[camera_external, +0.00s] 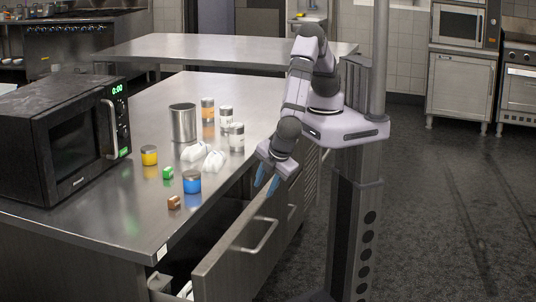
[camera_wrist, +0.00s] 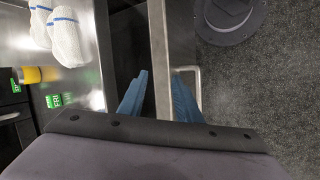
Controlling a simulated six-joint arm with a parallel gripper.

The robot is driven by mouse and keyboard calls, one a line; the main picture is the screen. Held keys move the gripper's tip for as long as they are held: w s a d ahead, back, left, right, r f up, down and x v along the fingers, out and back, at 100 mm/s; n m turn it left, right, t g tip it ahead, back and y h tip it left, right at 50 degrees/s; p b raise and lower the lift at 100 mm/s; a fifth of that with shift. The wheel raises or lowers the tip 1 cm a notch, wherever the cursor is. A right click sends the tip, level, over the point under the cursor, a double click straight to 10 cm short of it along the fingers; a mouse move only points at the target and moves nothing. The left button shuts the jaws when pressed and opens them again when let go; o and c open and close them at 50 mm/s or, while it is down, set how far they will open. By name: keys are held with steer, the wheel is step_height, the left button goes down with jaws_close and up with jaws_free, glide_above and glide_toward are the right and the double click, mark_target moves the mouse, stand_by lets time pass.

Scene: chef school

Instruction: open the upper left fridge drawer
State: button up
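A fridge drawer with a grey metal front (camera_external: 232,262) stands pulled out from the counter, its dark inside showing. Its bar handle (camera_external: 264,238) is on the outer face. In the wrist view my gripper (camera_wrist: 158,98) is open, with a drawer front (camera_wrist: 159,50) running between the fingers. The left finger is over the dark drawer inside, the right finger on the outer side by a handle (camera_wrist: 188,69). Contact cannot be told.
The steel counter (camera_external: 120,225) carries a black microwave (camera_external: 70,140), a metal pot (camera_external: 183,123), two white wrapped items (camera_external: 205,157), several jars and small boxes. Dark floor (camera_external: 440,200) is free at the right.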

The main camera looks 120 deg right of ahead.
mark_target(267, 233)
steer(key=w+a+f+n+t+y, duration=0.1)
steer(key=a+f+n+y, duration=0.2)
steer(key=a, duration=0.5)
steer(key=shift+w+a+f+n+y, duration=0.3)
steer(key=shift+a+f+y, duration=0.1)
steer(key=shift+y, duration=0.3)
steer(key=shift+w+d+f+p, duration=0.15)
steer(key=shift+f+p, duration=0.2)
steer(key=shift+f, duration=0.8)
steer(key=shift+w+d+f+p, duration=0.2)
steer(key=shift+f+p, duration=0.1)
steer(key=shift+f, duration=0.9)
steer(key=shift+w+d+f+p, duration=0.15)
steer(key=shift+f+p, duration=0.2)
steer(key=shift+f, duration=0.8)
jaws_close()
